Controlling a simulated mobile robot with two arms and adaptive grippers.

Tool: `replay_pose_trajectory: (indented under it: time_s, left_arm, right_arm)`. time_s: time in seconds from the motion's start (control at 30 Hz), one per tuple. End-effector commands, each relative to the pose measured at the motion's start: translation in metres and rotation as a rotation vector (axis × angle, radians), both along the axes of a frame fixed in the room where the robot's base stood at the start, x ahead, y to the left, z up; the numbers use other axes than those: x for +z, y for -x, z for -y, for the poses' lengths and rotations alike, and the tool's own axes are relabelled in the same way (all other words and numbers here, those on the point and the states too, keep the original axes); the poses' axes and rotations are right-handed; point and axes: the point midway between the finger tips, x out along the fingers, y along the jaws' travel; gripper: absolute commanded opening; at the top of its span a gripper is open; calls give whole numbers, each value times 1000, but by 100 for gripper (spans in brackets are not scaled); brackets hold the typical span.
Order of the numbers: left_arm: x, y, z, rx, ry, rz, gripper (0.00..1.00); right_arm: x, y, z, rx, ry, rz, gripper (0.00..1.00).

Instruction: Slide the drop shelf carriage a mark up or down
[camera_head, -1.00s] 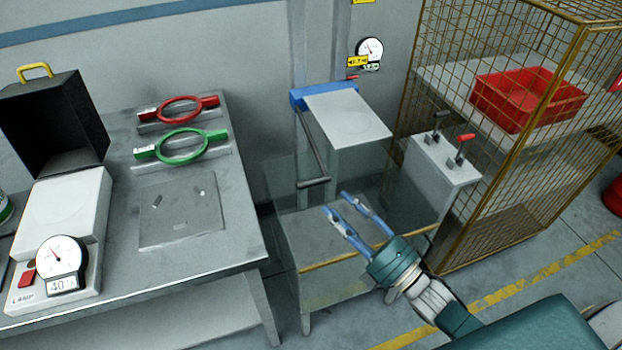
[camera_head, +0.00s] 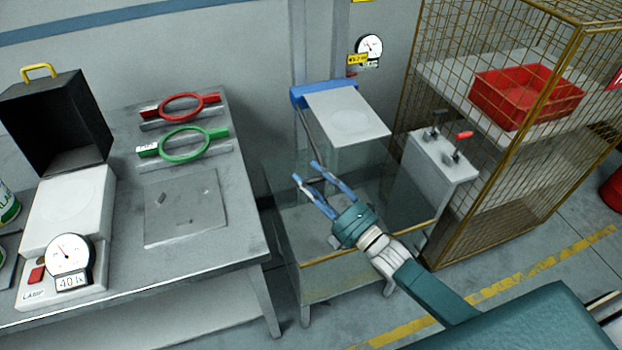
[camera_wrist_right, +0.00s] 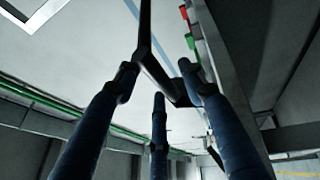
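The drop shelf carriage has a blue bracket (camera_head: 312,95) and a pale flat shelf (camera_head: 348,116) on an upright at the wall. A dark crank arm (camera_head: 308,128) hangs from its left side; its lower grip is hidden behind my right gripper. My right gripper (camera_head: 307,172) has its blue fingers apart at the crank's lower end. In the right wrist view, the dark crank (camera_wrist_right: 150,50) passes between the spread fingertips (camera_wrist_right: 158,82); whether they touch it I cannot tell. My left gripper is out of view.
A lever box (camera_head: 440,155) stands right of the carriage, beside a mesh cage (camera_head: 545,150) holding a red bin (camera_head: 520,100). A round gauge (camera_head: 368,46) is on the wall. Left is a bench (camera_head: 225,240) with a lamp box, red and green ring handles.

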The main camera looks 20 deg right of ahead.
Motion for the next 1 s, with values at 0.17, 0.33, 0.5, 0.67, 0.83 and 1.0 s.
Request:
replay_pose_trajectory:
  time_s: [0.17,0.33,0.5,0.67,0.83,1.0]
  left_arm:
    - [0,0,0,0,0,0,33]
    - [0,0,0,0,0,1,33]
    - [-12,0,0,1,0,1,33]
    - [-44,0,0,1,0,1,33]
    - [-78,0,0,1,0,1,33]
    - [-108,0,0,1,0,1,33]
  right_arm:
    - [0,0,0,0,0,0,7]
    - [0,0,0,0,0,-1,0]
    - [-14,0,0,-1,0,-3,0]
    - [-53,1,0,-2,0,-5,0]
    - [-91,1,1,-2,1,-6,0]
    - [-127,1,1,-2,2,-7,0]
